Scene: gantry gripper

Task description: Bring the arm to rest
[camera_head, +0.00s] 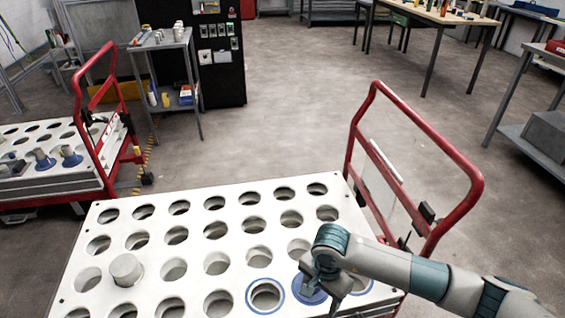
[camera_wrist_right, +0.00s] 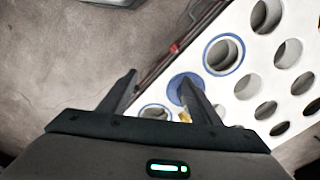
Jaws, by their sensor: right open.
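My right arm (camera_head: 440,278) reaches in from the right over the near right corner of the white board with round holes (camera_head: 218,192). My right gripper (camera_head: 324,290) hangs over the board beside a blue disc (camera_head: 306,293) and partly hides it. In the right wrist view the two fingers of my right gripper (camera_wrist_right: 160,77) stand apart, with nothing gripped between them. The blue disc (camera_wrist_right: 178,80) shows beyond the fingers, partly covered by one. My left gripper is not in view.
A blue-ringed hole (camera_head: 265,295) lies left of the disc. A white cylinder (camera_head: 126,270) stands on the board's left part. A red cart handle (camera_head: 465,178) rises behind my right arm. A second cart (camera_head: 60,190) stands at the left. The floor (camera_head: 285,110) beyond is clear.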

